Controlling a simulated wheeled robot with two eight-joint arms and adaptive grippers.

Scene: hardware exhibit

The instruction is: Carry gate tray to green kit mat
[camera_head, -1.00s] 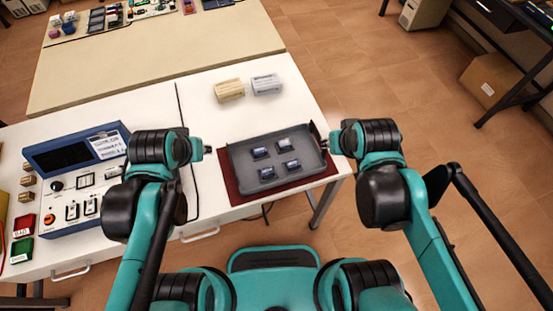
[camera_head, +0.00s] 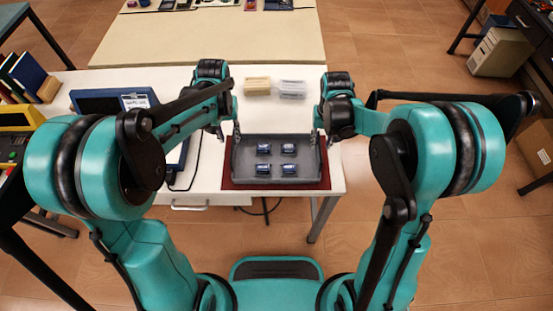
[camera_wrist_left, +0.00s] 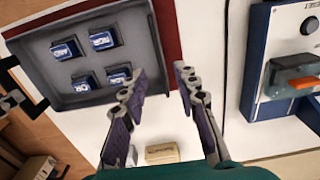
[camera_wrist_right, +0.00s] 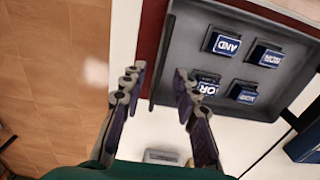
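The grey gate tray (camera_head: 277,181) lies on a dark red mat (camera_head: 326,178) at the front edge of the white table. It holds several blue labelled blocks (camera_head: 264,149). My left gripper (camera_head: 236,134) is at the tray's left wall, fingers pointing down. In the left wrist view, the open fingers (camera_wrist_left: 162,72) sit either side of that wall, apart. My right gripper (camera_head: 318,134) is at the right wall. In the right wrist view, its open fingers (camera_wrist_right: 159,73) also straddle the wall. Contact cannot be told. No green kit mat is distinguishable.
A cream block (camera_head: 257,86) and a white block (camera_head: 292,89) stand behind the tray. A blue-cased panel device (camera_head: 98,101) is to the left, partly hidden by my left arm. A second, beige table (camera_head: 210,40) stands behind. Open floor lies right of the table.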

